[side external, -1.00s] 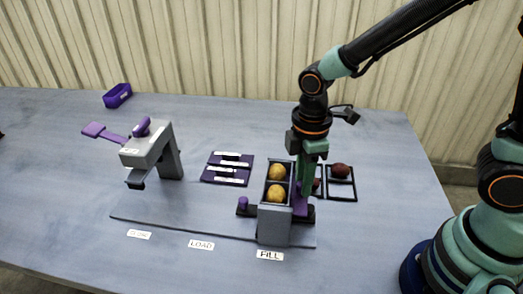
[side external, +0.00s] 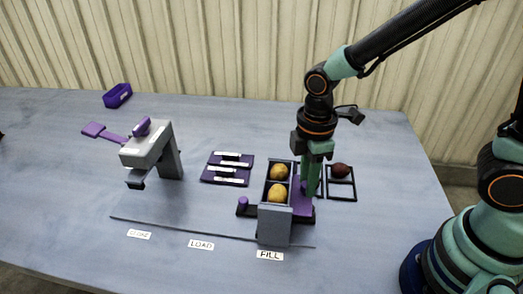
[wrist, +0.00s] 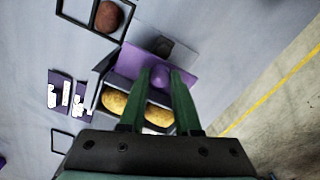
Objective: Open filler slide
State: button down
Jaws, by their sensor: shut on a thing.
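The filler is a grey box (side external: 274,226) above the FILL label, with two yellow potatoes (side external: 278,193) in its open top. A purple slide plate (side external: 303,208) shows at its right side. In the wrist view the purple plate (wrist: 137,60) carries a round purple knob (wrist: 160,76). My gripper (side external: 307,192) is low at the filler's right side. In the wrist view my gripper (wrist: 160,76) has its green fingers shut on the knob. In the side view the fingers hide the knob.
A second purple knob (side external: 243,202) stands left of the filler. A dark red potato (side external: 341,171) lies in a black-framed tray right of my gripper. A purple rack (side external: 227,169) and a grey stand with purple lever (side external: 152,150) are further left. The table's front is clear.

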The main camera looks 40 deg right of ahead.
jog(key=shift+s+d+r, duration=0.1)
jog(key=shift+s+d, duration=1.55)
jog(key=shift+d, duration=0.05)
jog(key=c, duration=0.6)
grip_release()
notch_tip(320, 180, up, 12)
